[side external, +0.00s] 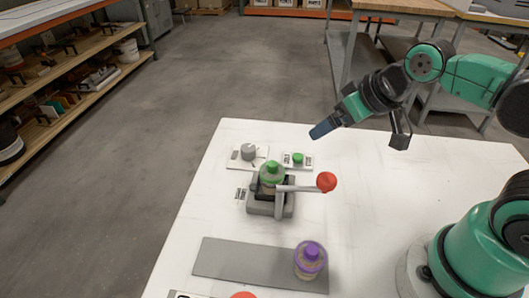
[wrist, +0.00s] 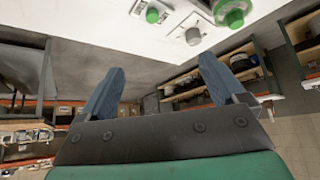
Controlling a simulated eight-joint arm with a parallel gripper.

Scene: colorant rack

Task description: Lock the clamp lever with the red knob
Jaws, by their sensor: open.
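The clamp lever (side external: 298,188) is a grey bar on a grey clamp base (side external: 268,206) on the white table. Its red knob (side external: 327,182) is at the bar's right end, and the lever sticks out to the right, roughly level. A bottle with a green cap (side external: 272,172) sits in the clamp; its green cap also shows in the wrist view (wrist: 230,12). My gripper (side external: 318,131) is above the table's far part, up and away from the knob, touching nothing. In the wrist view my gripper (wrist: 158,85) has its two blue-grey fingers wide apart with nothing between them.
A purple-capped bottle (side external: 309,262) stands on a grey strip (side external: 225,262) at the near side. Behind the clamp are a plate with a grey dial (side external: 248,152) and a plate with a green button (side external: 297,158). The table (side external: 400,185) right of the knob is clear.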

